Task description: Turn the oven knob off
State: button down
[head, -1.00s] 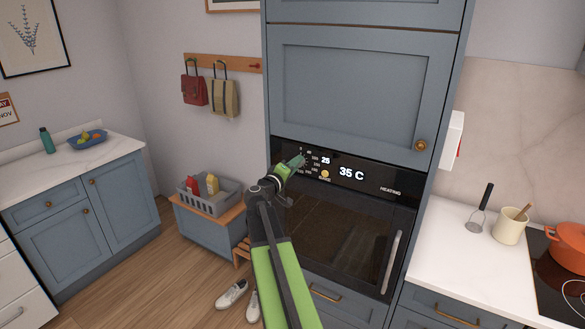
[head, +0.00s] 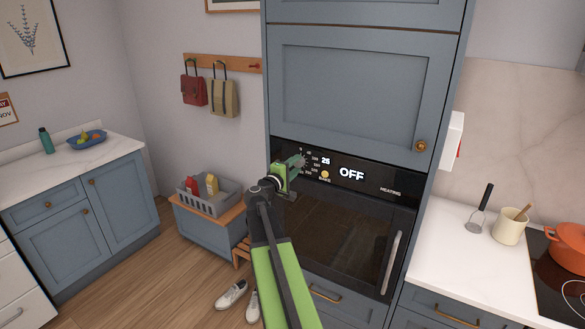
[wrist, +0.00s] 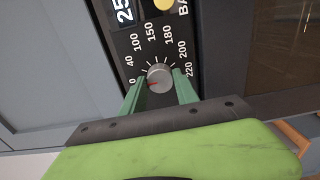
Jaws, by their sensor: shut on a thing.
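My gripper (wrist: 159,88) is shut on the knob, one green finger on each side. In the head view my gripper (head: 295,165) is at the left end of the oven panel and hides the knob.
A second round yellowish control (head: 325,174) sits right of the knob. The oven door handle (head: 391,265) stands out below right. A grey basket (head: 210,198) is on the low bench at left. Shoes (head: 231,294) lie on the floor.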

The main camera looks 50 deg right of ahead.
jog(key=shift+s+d, duration=0.15)
jog(key=shift+s, duration=0.05)
jog(key=c, duration=0.9)
grip_release()
jog(key=shift+d, duration=0.1)
jog(key=v, duration=1.7)
jog(key=shift+w+a, duration=0.1)
jog(key=shift+a, duration=0.25)
